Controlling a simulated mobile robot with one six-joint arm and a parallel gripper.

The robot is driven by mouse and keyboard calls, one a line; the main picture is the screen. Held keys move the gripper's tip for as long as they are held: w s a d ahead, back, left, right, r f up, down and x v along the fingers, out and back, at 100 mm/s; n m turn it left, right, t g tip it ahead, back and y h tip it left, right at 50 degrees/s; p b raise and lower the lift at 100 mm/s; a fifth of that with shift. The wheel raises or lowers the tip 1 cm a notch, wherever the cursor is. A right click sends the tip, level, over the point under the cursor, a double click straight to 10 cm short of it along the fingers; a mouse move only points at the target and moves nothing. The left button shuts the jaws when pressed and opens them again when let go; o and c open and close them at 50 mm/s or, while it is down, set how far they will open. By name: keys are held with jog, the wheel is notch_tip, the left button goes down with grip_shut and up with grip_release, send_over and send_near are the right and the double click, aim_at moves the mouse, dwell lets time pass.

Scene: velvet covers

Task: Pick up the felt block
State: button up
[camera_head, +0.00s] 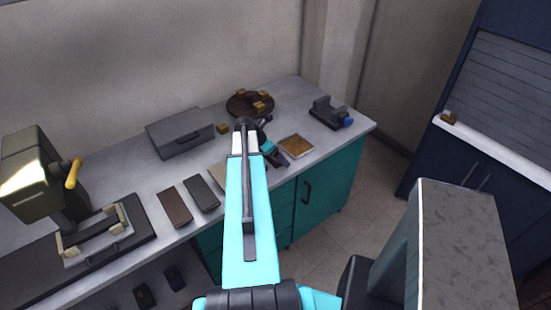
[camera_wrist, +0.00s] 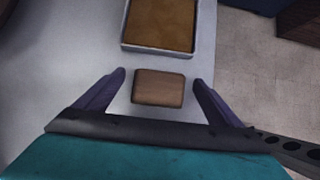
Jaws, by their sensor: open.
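A small brown block (camera_wrist: 158,88), which looks like the felt block, lies flat on the grey worktop in the wrist view. My gripper (camera_wrist: 159,78) is open, with one dark finger to the left of the block and one to the right. Gaps show on both sides, and the fingers do not appear to touch it. In the head view my gripper (camera_head: 277,157) is low over the worktop near its front edge. The block between the fingers cannot be made out there; my arm and gripper cover that spot.
A shallow tray with a tan filling (camera_head: 296,146) lies just beyond the block. A dark vise (camera_head: 330,112), a round brown turntable (camera_head: 250,104) with small tan blocks, a grey case (camera_head: 181,133) and another tan block (camera_head: 222,128) stand on the worktop (camera_head: 290,92).

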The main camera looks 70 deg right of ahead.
jog(key=c, duration=1.2)
jog(key=shift+o, duration=0.2)
jog(key=shift+r, duration=0.15)
